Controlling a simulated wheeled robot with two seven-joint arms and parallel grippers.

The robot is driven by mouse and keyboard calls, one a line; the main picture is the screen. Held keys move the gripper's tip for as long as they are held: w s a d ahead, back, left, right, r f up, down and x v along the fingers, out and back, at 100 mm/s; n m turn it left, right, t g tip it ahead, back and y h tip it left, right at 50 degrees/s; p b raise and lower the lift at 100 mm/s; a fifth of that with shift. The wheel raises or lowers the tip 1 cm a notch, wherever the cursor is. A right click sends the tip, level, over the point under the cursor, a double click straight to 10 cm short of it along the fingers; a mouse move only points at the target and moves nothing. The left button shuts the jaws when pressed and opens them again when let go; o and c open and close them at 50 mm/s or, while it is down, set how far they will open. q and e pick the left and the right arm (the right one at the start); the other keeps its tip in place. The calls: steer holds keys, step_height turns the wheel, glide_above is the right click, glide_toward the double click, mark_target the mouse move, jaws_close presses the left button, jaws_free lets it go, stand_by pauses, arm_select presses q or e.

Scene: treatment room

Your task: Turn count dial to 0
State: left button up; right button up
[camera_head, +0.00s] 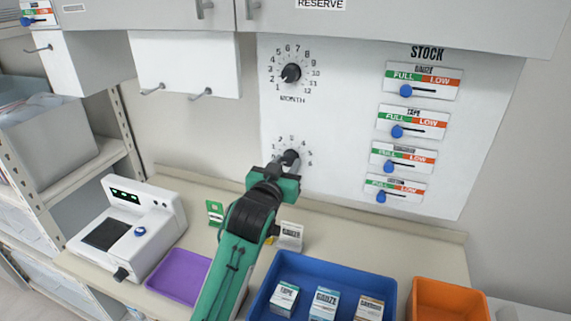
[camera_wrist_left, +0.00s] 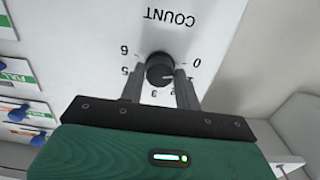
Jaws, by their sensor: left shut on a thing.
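The count dial (camera_head: 290,157) is a black round knob on the white wall panel, below the month dial. In the left wrist view the dial (camera_wrist_left: 160,69) shows with the word COUNT upside down and numbers around it. A white mark on the knob seems to point toward the 1, beside the 0. My left gripper (camera_head: 284,167) reaches up to the dial, and in the left wrist view its fingers (camera_wrist_left: 160,76) are shut on the knob from both sides. In the head view the gripper hides some of the dial's lower numbers. My right gripper is not in view.
The month dial (camera_head: 291,73) is above, and several blue stock sliders (camera_head: 397,131) are to the right. Below are a white device (camera_head: 160,215), a purple tray (camera_head: 178,276), a blue tray (camera_head: 262,300) with boxes and an orange bin (camera_head: 450,295). Cabinets hang overhead.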

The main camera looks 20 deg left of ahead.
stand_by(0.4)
arm_select(q)
steer(key=o, duration=1)
steer(key=shift+c, duration=0.2)
steer(key=shift+s+f, duration=0.1)
steer(key=shift+s, duration=0.4)
steer(key=s+b, duration=0.3)
steer(key=s, duration=0.9)
steer(key=shift+s+a, duration=0.2)
steer(key=shift+s, duration=0.2)
